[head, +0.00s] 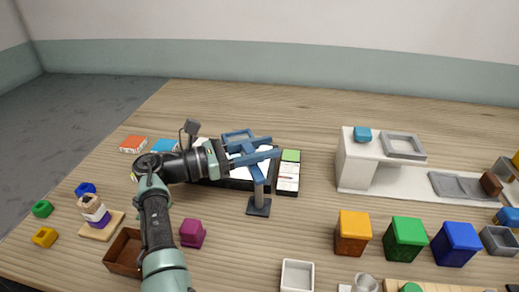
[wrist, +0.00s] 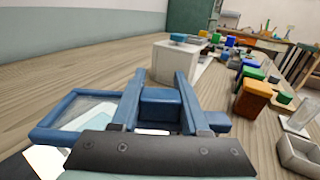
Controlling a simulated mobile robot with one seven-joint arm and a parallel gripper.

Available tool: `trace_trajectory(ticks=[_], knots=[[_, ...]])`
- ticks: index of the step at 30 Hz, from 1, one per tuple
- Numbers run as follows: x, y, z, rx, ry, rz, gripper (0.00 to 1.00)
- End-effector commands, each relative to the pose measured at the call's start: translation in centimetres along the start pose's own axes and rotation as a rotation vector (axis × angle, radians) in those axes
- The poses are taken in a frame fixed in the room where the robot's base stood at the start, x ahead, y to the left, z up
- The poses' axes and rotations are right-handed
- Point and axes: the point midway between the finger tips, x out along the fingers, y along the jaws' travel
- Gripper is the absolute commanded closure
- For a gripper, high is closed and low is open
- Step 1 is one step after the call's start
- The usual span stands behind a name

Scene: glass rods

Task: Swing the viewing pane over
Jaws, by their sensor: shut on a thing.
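In the wrist view the pane's frame (wrist: 72,104) reaches out to the left of my fingers, tilted. My gripper (head: 272,146) has its two blue fingers on either side of a blue block of the pane assembly, and it is shut on it. The fingers (wrist: 158,88) also show in the wrist view. Under the gripper lies a dark-edged white board (head: 236,184), partly hidden by my arm.
A white bench unit (head: 355,165) stands farther right. Orange (head: 352,232), green (head: 405,238) and blue (head: 455,243) bins stand at front right. A magenta block (head: 192,233) is near my arm. The back table is clear.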

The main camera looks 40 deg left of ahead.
Motion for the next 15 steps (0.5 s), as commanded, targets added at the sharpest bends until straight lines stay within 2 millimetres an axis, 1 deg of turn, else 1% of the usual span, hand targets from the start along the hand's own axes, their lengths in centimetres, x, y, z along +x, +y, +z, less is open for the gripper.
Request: trace_trajectory(ticks=[14,15], knots=[[0.19,-0.15,-0.18,0.001,0.006,-0.014,1.00],[0.19,-0.15,-0.19,0.001,0.006,-0.014,0.48]])
